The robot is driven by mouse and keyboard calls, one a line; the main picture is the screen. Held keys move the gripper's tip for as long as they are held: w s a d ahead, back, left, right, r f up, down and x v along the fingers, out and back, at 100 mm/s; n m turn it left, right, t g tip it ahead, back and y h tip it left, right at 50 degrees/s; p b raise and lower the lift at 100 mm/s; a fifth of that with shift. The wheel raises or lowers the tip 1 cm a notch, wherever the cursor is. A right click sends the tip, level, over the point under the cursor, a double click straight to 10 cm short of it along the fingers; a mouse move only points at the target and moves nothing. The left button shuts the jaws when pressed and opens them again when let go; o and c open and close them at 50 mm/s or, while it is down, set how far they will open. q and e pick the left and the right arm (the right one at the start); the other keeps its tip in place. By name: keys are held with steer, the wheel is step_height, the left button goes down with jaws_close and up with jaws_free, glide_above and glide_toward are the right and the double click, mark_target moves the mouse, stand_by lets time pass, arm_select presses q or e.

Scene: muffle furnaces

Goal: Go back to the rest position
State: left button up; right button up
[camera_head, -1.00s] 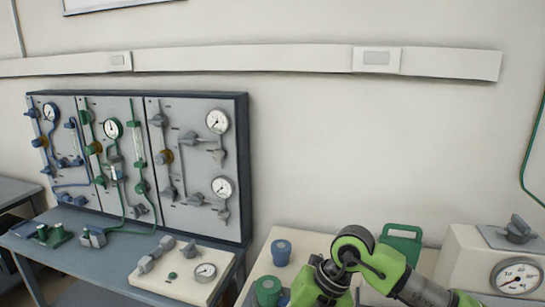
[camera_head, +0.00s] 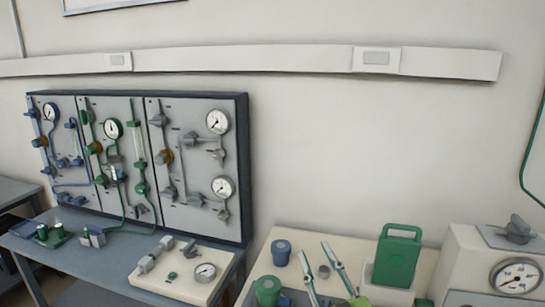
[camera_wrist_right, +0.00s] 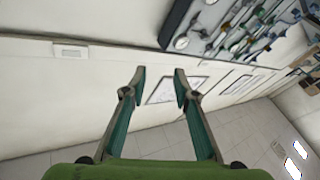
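My right gripper (camera_head: 314,248) shows at the bottom of the head view, its two pale-and-green fingers apart and pointing up the picture. In the right wrist view the same gripper (camera_wrist_right: 160,72) is open, with nothing between its fingertips; wall and floor show beyond them. A small grey round piece (camera_head: 324,271) appears between the fingers in the head view, but it is not held. My left gripper is not in view.
A cream worktop (camera_head: 291,236) carries a blue-lidded jar (camera_head: 281,252), a green-lidded jar (camera_head: 268,290) and a green canister (camera_head: 397,257). A gauge box (camera_head: 468,262) stands at right. A blue bench (camera_head: 85,262) with a gauge panel (camera_head: 183,120) is at left.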

steer(key=s+d+f+m+g+h, duration=0.2)
steer(key=s+d+f+g, duration=0.1)
steer(key=f, duration=0.4)
steer(key=s+d+f+m+g+h, duration=0.1)
steer(key=s+d+f+g+h, duration=0.2)
steer(key=f, duration=0.4)
steer(key=s+d+f+m+g+h, duration=0.1)
steer(key=s+d+f+m+g, duration=0.2)
steer(key=f, duration=0.5)
steer(key=s+d+f+g+y, duration=0.1)
steer(key=s+f+g, duration=0.35)
steer(key=s, duration=0.55)
steer(key=s+d+f+g, duration=0.1)
steer(key=s+f+g, duration=0.2)
steer(key=s+f, duration=0.5)
steer(key=s+f+n+g, duration=0.1)
steer(key=s+f, duration=0.2)
steer(key=f, duration=2)
steer(key=s+d+f+g, duration=0.1)
steer(key=s+d+f, duration=0.2)
steer(key=s+f, duration=1.3)
steer(key=shift+s+d+f, duration=0.2)
steer(key=shift+s+f, duration=0.15)
steer(key=shift+s, duration=0.45)
steer(key=shift+g, duration=0.25)
